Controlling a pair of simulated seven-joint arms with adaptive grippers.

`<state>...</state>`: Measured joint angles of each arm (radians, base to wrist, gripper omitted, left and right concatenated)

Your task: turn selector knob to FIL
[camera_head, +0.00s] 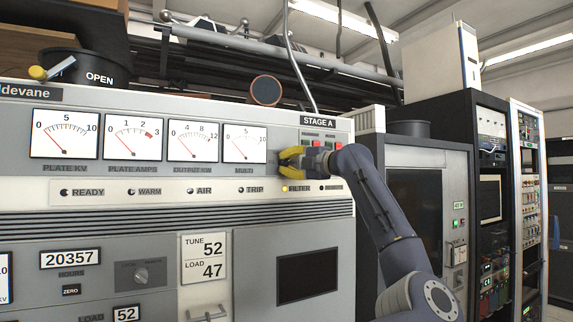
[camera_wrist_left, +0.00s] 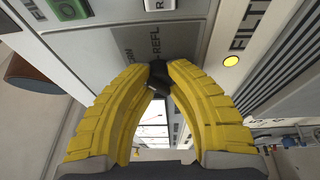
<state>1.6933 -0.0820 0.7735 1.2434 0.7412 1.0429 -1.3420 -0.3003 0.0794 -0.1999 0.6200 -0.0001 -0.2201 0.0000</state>
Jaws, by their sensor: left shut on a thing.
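The black selector knob (camera_wrist_left: 158,75) sits on a grey label plate (camera_wrist_left: 178,42) in the left wrist view. Part of the plate's lettering reads "REFL"; I cannot make out a FIL mark or where the knob points. The yellow fingers of my left gripper (camera_wrist_left: 157,70) are closed on the knob from both sides, meeting at their tips. In the head view my left gripper (camera_head: 291,161) is at the panel right of the MULTI meter (camera_head: 245,143) and below the STAGE A sign (camera_head: 318,122), and it hides the knob. My right gripper is not in view.
Red buttons (camera_head: 338,145) sit close to the right of the gripper. The lit yellow FILTER lamp (camera_head: 285,188) is just below it. Another round knob (camera_head: 141,275) is on the lower left panel. Black racks (camera_head: 460,120) stand to the right.

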